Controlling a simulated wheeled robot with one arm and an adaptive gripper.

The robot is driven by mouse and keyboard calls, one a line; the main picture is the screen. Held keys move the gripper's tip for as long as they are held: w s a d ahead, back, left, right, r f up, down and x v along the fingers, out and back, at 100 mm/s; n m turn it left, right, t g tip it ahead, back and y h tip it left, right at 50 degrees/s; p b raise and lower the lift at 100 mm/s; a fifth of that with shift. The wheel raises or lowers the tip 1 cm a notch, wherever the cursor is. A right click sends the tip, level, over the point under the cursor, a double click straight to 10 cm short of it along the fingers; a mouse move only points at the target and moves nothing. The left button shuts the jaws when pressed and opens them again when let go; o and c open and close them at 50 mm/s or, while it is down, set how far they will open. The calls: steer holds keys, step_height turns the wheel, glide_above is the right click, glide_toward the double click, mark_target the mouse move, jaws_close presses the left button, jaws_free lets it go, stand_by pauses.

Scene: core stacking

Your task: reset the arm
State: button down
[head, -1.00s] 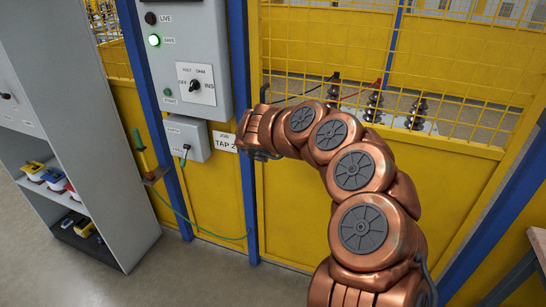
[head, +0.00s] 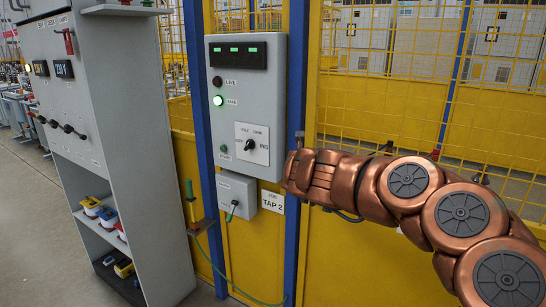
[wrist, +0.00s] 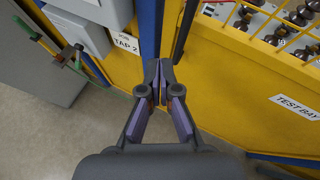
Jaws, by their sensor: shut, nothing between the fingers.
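My copper-coloured arm reaches in from the right in the head view, with its wrist end beside the grey control panel. My gripper (wrist: 159,75) shows in the wrist view, its two fingers together at the tips with nothing between them. It is in front of the blue post and the yellow fence panel, apart from any object I can make out. In the head view the fingers are mostly hidden behind the wrist.
The grey control panel (head: 235,115) has a lit green SAFE lamp and a rotary switch. A smaller grey box (head: 237,192) and a TAP 2 sign (head: 272,201) are below it. A grey cabinet (head: 110,120) stands at left. A TEST BAY label (wrist: 297,107) marks the yellow fence.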

steer(key=s+a+r+n+t+y, duration=0.35)
steer(key=a+r+n+y, duration=0.35)
steer(key=r+n, duration=0.4)
steer(key=s+a+n+g+y+p, duration=0.1)
steer(key=s+a+n+g+y, duration=0.1)
steer(key=s+a+n, duration=0.35)
steer(key=s+a+n+g+y, duration=0.2)
steer(key=s+a+n+g, duration=0.1)
steer(key=s+n, duration=0.45)
steer(key=s+d+f+n+g+h, duration=0.25)
steer(key=s+f+n, duration=0.25)
steer(key=s+f, duration=0.3)
steer(key=s+d+f+n+g+h, duration=0.1)
steer(key=s+d+f+n+g, duration=0.3)
steer(key=s+f, duration=0.5)
steer(key=s+d+f+n+g+h, duration=0.1)
steer(key=s+d+f+g+h, duration=0.1)
steer(key=s+d, duration=0.6)
steer(key=s+d+f+n+g+h+p, duration=0.1)
steer(key=s+d+f+n+g+h, duration=0.1)
steer(key=s+d, duration=0.6)
steer(key=s+f+g+h, duration=0.1)
steer(key=s+f+g, duration=0.1)
steer(key=s, duration=0.2)
steer(key=shift+s+n, duration=0.3)
